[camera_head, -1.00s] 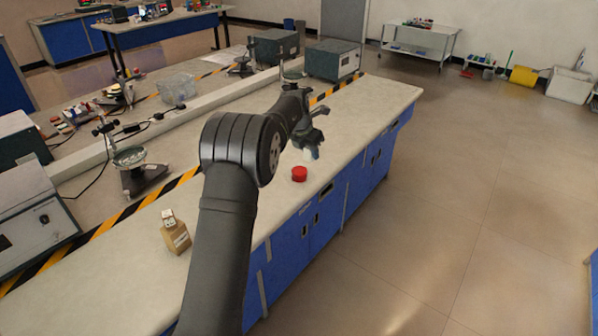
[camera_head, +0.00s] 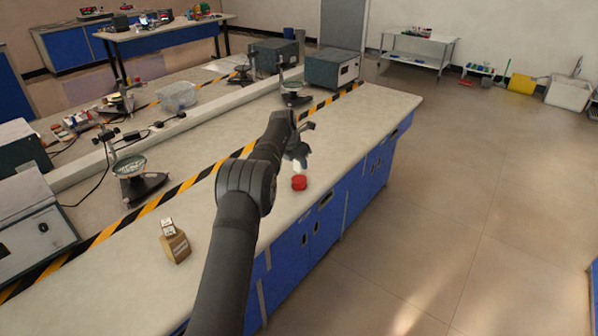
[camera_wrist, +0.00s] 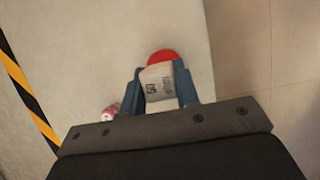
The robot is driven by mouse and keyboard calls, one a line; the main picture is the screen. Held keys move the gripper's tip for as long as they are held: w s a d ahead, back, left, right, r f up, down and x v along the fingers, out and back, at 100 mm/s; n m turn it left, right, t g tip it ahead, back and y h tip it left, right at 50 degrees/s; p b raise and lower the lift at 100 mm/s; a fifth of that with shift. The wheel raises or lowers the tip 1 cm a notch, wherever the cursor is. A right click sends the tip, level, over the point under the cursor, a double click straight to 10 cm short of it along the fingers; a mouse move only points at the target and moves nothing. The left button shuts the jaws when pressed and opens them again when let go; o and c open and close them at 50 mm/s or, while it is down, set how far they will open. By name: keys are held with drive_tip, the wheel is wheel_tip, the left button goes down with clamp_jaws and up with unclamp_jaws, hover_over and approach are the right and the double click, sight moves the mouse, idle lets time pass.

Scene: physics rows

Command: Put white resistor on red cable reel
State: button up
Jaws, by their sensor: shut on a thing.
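The red cable reel (camera_head: 299,183) lies on the pale bench top near its front edge. It also shows in the wrist view (camera_wrist: 161,56), partly covered by what I hold. My gripper (camera_head: 298,162) is shut on the white resistor (camera_wrist: 158,84), a pale block with dark printing held between the blue fingers. In the head view the resistor (camera_head: 298,169) is a small white patch just above the reel. I cannot tell whether it touches the reel.
A pink-and-white item (camera_wrist: 110,112) lies left of my gripper in the wrist view. A tan box (camera_head: 177,247) stands left of my arm. A black-and-yellow stripe (camera_head: 150,205) runs along the bench. The bench to the right of the reel is clear.

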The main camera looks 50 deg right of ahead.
sight(298, 169)
drive_tip(key=shift+f, duration=2)
drive_tip(key=shift+f, duration=0.1)
drive_tip(key=o, duration=1)
drive_tip(key=shift+c, duration=0.2)
drive_tip(key=shift+a+r, duration=0.1)
drive_tip(key=shift+r, duration=0.35)
drive_tip(key=v, duration=1.1)
drive_tip(key=shift+a, duration=0.1)
